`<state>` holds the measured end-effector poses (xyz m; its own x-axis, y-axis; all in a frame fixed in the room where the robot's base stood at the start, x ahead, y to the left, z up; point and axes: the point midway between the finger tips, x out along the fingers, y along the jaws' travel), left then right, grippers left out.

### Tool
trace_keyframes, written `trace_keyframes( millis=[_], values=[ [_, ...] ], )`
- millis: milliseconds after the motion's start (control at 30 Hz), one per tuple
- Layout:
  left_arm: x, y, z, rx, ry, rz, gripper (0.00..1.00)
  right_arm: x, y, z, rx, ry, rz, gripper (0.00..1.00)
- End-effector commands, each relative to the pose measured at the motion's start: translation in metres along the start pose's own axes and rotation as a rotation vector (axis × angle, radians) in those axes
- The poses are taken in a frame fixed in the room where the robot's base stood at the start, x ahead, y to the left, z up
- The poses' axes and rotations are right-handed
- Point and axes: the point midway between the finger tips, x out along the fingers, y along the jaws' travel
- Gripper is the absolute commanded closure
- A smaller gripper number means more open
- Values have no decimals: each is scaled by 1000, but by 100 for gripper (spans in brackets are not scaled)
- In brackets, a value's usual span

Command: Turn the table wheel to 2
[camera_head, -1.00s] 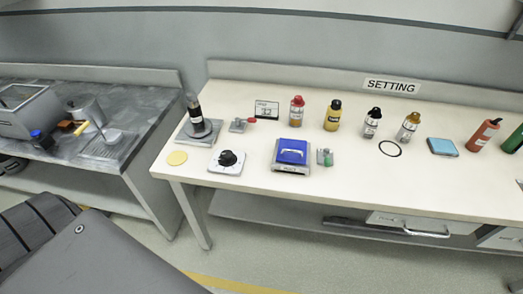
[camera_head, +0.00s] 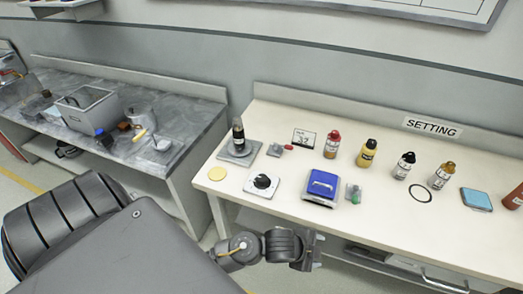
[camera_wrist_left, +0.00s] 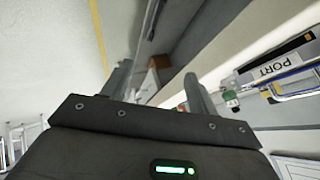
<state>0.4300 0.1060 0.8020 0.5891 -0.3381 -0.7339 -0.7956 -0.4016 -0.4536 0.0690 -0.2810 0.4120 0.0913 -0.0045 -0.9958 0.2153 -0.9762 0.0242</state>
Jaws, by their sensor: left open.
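The likely table wheel is a black round knob (camera_head: 262,182) on a white square plate, near the front left of the white table. Marks ring the knob, but they are too small to read. My left gripper (camera_head: 314,250) is below and right of the knob in the head view, in front of the table's front edge and apart from the knob. In the left wrist view its two fingers (camera_wrist_left: 160,85) stand apart with nothing between them. The knob cannot be made out there. My right gripper is not in view.
A blue-topped box (camera_head: 322,184) stands right of the knob plate, with a small green-tipped part (camera_head: 353,194) beside it. A yellow disc (camera_head: 217,173) lies to the left. A black-topped post (camera_head: 238,138), a small sign (camera_head: 304,138) and several bottles stand behind.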

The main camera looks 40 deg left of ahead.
Motion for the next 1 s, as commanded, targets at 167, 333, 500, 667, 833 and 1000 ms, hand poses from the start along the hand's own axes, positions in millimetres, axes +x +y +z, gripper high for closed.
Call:
trace_keyframes(
  millis=[167, 333, 500, 667, 833, 1000],
  values=[
    [-58, -33, -74, 312, 118, -69, 41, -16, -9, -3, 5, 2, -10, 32],
    [-65, -38, -113, 662, 216, -97, 41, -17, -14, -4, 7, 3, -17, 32],
    [-56, -37, -131, 1019, 295, -98, 41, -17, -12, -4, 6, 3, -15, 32],
    [-43, -40, -125, 1430, 357, -60, 41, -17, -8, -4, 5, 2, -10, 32],
    [-31, -74, -66, 1985, 390, 109, 41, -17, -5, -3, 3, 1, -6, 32],
    [-56, -149, 33, 2374, 396, 432, 41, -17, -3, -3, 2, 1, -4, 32]
  ],
)
